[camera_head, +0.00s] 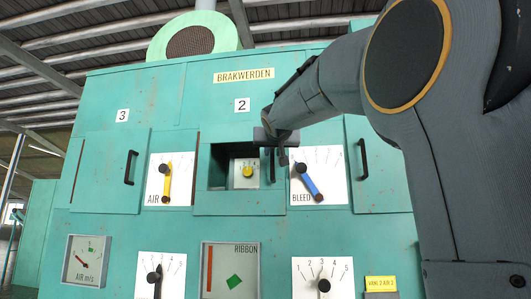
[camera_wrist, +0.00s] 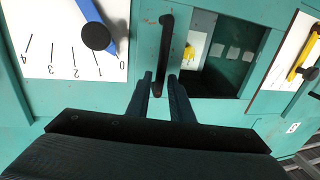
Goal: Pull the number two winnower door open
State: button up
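The number two door (camera_head: 238,203) is a teal panel below the "2" sign (camera_head: 242,105) in the head view. Its black upright handle (camera_wrist: 165,45) is on a teal strip beside a dark square opening (camera_wrist: 212,75). Inside the opening a small white plate with a yellow knob (camera_head: 247,171) shows in the head view. I cannot tell whether the opening is a window or a gap. My gripper (camera_wrist: 160,78) is open, its fingers on either side of the handle's lower end in the wrist view, with no clear grip. In the head view my gripper (camera_head: 277,150) partly hides the handle.
A yellow AIR lever (camera_head: 167,180) is left of the door and a blue BLEED lever (camera_head: 312,184) close on its right. The number three door (camera_head: 105,175) is farther left. Another handled door (camera_head: 378,175) stands right. Dials and a RIBBON window (camera_head: 230,270) are below.

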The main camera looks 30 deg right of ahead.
aim_at(272, 153)
jog(key=shift+p+x, duration=0.6)
jog(key=shift+x, duration=1.15)
grip_shut()
jog(key=shift+s+a+f+b, duration=0.1)
jog(key=shift+b, duration=0.25)
